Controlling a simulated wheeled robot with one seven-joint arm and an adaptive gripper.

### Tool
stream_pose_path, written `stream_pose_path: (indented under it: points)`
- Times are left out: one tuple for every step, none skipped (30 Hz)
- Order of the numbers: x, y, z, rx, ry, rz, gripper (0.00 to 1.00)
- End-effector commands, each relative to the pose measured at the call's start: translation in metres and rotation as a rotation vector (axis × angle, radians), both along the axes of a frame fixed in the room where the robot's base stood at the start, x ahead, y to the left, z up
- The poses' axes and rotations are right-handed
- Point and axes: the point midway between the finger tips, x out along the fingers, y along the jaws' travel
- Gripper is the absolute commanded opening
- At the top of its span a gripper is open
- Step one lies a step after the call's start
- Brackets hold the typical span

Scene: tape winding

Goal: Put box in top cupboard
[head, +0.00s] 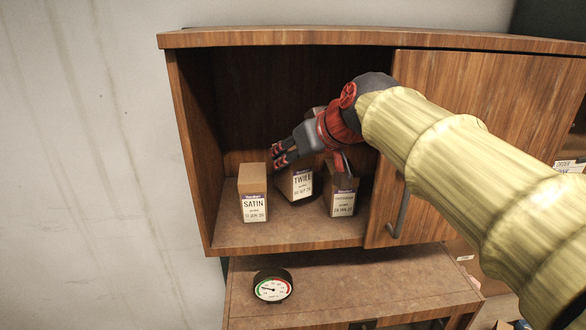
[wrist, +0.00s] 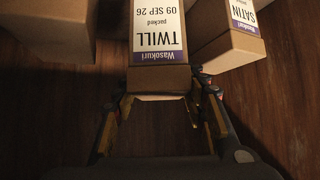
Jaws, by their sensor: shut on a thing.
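The TWILL box (head: 301,184) is brown with a purple and white label and stands in the open left part of the top cupboard (head: 290,44), tilted slightly in the picture. My gripper (head: 279,158) reaches into the cupboard at the box's top. In the wrist view my gripper (wrist: 163,92) has one finger on each side of the top end of the TWILL box (wrist: 158,32) and is shut on it. Whether the box's base touches the shelf is hard to tell.
The SATIN box (head: 253,194) stands left of it, and another labelled box (head: 341,195) stands to the right. The right cupboard door (head: 480,105) is shut, with a grey handle (head: 399,213). A round gauge (head: 272,287) sits on the lower cabinet.

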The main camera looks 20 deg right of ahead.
Motion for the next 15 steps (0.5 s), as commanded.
stream_pose_path:
  points:
    - [0.000,0.000,-0.004,0.000,0.002,-0.001,0.09]
    - [0.000,0.000,-0.006,0.000,0.002,-0.001,0.09]
    - [0.000,0.000,-0.011,0.000,0.002,-0.001,0.09]
    - [0.000,0.000,-0.015,0.000,0.003,-0.001,0.09]
    - [0.000,0.000,-0.020,-0.001,0.005,0.000,0.09]
    - [0.000,0.000,-0.026,0.000,0.003,-0.001,0.09]
    - [-0.001,0.000,-0.030,0.000,0.003,-0.001,0.09]
    - [0.000,0.000,-0.033,0.001,0.003,-0.001,0.09]
    - [0.003,-0.001,-0.035,0.000,0.002,-0.001,0.09]
    - [0.003,-0.001,-0.036,-0.001,0.001,-0.001,0.09]
    - [0.004,-0.001,-0.037,-0.001,0.001,-0.001,0.09]
    - [0.004,-0.001,-0.038,-0.001,0.000,-0.001,0.09]
    - [0.004,-0.001,-0.038,-0.001,0.000,-0.001,0.09]
    - [0.004,-0.001,-0.038,-0.001,0.000,-0.001,0.09]
    - [0.004,-0.001,-0.038,-0.001,0.000,-0.001,0.09]
